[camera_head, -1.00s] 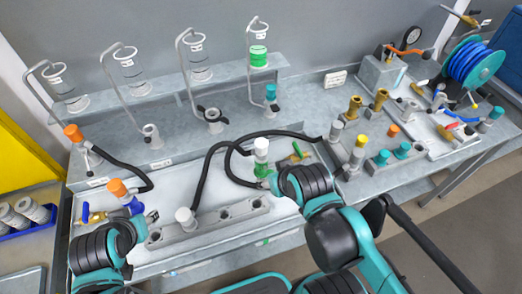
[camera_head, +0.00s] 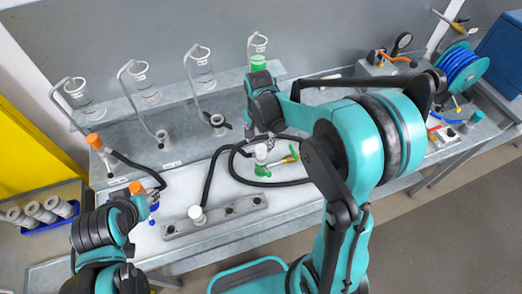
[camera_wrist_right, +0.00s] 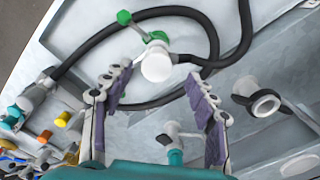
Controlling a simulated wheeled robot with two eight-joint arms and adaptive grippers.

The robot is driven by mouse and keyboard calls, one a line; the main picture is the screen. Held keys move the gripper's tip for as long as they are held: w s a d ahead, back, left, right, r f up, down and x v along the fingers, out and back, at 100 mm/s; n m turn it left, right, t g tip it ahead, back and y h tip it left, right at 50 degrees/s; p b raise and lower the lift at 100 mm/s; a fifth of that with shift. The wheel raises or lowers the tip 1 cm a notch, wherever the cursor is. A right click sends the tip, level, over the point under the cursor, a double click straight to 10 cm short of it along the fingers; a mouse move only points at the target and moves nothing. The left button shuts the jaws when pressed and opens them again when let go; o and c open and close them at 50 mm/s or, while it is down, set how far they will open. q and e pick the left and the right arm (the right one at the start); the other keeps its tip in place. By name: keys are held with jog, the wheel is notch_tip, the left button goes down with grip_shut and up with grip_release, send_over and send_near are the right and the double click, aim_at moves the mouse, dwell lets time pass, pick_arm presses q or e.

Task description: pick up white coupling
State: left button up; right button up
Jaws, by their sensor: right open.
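A white-capped coupling (camera_head: 261,152) with a green lower part and a hose stands on the bench in the head view. In the right wrist view its round white top (camera_wrist_right: 157,66) lies just beyond and between the fingertips. My right gripper (camera_wrist_right: 157,77) is open and empty; in the head view it (camera_head: 264,138) hangs close above and behind the coupling. A second white-topped piece (camera_head: 197,213) stands in the grey block. My left gripper (camera_head: 146,196) is beside an orange-capped blue coupling (camera_head: 136,187); its fingers are partly hidden.
A black hose (camera_head: 222,163) loops around the white-capped coupling. A green-handled valve part (camera_head: 292,154) lies close to its right. The grey block (camera_head: 240,207) is in front. Cylinders on bent stands line the shelf (camera_head: 180,104) behind. My right arm hides much of the bench's right side.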

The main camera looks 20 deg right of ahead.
aim_at(261, 149)
jog(key=f, duration=0.2)
jog(key=f+b, duration=0.1)
jog(key=f, duration=0.4)
jog(key=shift+d+f+b, duration=0.25)
jog(key=shift+f+b, duration=0.1)
jog(key=shift+f, duration=0.05)
grip_shut()
